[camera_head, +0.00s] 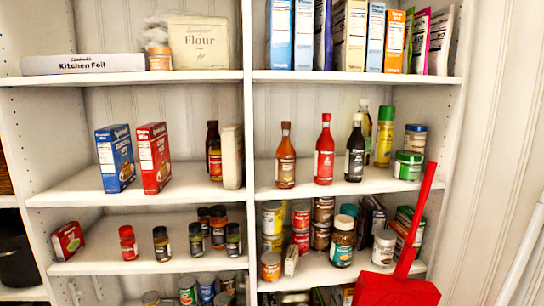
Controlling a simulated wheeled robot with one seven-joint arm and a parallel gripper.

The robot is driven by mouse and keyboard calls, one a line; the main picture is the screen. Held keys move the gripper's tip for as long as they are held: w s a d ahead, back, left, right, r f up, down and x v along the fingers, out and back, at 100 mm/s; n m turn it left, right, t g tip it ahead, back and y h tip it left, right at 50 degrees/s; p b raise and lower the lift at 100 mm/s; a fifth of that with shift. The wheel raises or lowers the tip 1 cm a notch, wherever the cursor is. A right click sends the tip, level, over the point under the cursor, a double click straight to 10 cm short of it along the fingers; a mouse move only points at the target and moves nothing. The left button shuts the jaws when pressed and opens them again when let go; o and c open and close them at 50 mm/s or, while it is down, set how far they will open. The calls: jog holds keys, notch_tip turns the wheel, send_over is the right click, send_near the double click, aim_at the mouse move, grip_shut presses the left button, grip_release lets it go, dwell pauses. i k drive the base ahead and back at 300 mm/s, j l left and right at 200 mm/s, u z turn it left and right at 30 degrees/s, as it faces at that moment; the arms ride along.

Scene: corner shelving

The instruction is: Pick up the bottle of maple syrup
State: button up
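Several bottles stand upright on the middle shelf, and their labels are too small to read. An amber-brown bottle (286,157) stands at the left of the right-hand bay. A red bottle (324,152) and a dark bottle with a white label (355,153) stand to its right. I cannot tell which bottle is the maple syrup. My gripper is not in view.
A red long-handled tool, perhaps a dustpan (397,291), stands in front at the lower right. Two boxes, blue (115,158) and red (154,158), stand at left. The shelf front before the amber-brown bottle is clear.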

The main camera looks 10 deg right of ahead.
aim_at(286, 155)
jog(key=i+j+z, duration=0.15)
jog(key=i+j, duration=0.35)
jog(key=i, duration=0.25)
jog(key=i+j+z, duration=0.1)
jog(key=i+j, duration=0.45)
jog(key=i, duration=0.2)
